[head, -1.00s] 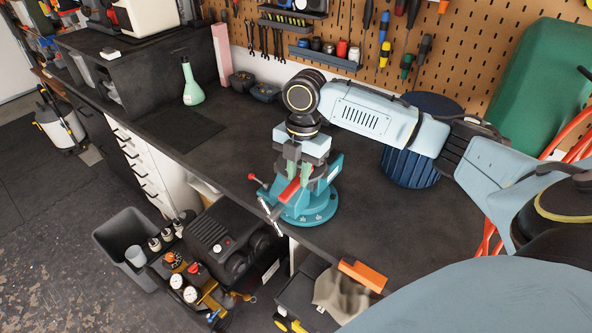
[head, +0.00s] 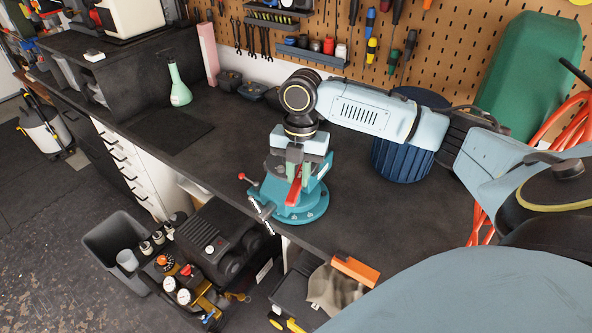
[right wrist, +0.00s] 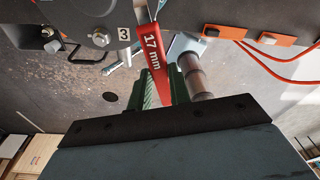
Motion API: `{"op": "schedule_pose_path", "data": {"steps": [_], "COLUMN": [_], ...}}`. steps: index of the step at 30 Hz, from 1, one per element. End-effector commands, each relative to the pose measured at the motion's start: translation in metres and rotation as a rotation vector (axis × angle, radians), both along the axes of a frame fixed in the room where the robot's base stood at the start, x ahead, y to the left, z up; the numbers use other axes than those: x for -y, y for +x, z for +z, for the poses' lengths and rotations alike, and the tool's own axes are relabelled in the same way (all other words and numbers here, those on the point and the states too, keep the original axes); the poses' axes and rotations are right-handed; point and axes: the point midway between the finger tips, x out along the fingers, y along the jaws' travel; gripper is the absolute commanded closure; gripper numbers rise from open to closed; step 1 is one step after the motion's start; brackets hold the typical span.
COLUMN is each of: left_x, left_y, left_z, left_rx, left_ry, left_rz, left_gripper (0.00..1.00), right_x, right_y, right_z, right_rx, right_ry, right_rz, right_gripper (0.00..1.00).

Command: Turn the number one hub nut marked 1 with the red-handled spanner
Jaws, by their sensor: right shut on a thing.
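My right gripper (head: 294,174) is above the teal vise (head: 298,212) and shut on the red-handled spanner (head: 293,193). In the right wrist view, the red handle (right wrist: 153,48) marked "17 mm" runs up from between the green fingers (right wrist: 162,92). Its upper end leaves the top of that view, so I cannot tell what it touches. A bolt head or nut (right wrist: 100,38) sits beside a label 3 (right wrist: 123,33), left of the handle. I see no label 1, so I cannot identify that hub nut. My left gripper is not in view.
The dark bench top (head: 345,228) has free room right of the vise. A blue ribbed bin (head: 398,158) stands behind my right arm. A green spray bottle (head: 179,86) stands at the back left. Below the front edge are a grey bin (head: 112,243) and a black compressor (head: 218,240).

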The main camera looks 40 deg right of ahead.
Motion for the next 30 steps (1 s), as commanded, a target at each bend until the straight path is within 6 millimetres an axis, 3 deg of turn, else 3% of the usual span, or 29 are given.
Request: {"op": "schedule_pose_path", "data": {"steps": [6,20,30], "left_x": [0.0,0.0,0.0], "left_y": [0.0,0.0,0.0], "left_z": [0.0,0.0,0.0], "left_rx": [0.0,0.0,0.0], "left_ry": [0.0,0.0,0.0], "left_rz": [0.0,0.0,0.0], "left_gripper": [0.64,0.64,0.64], "right_x": [0.009,0.012,0.024], "right_y": [-0.01,-0.014,-0.024], "right_z": [0.001,0.001,0.001], "right_rx": [0.001,0.002,0.002], "right_ry": [-0.003,-0.002,0.0], "right_rz": [0.129,0.177,0.332], "right_gripper": [1.0,1.0,1.0]}}
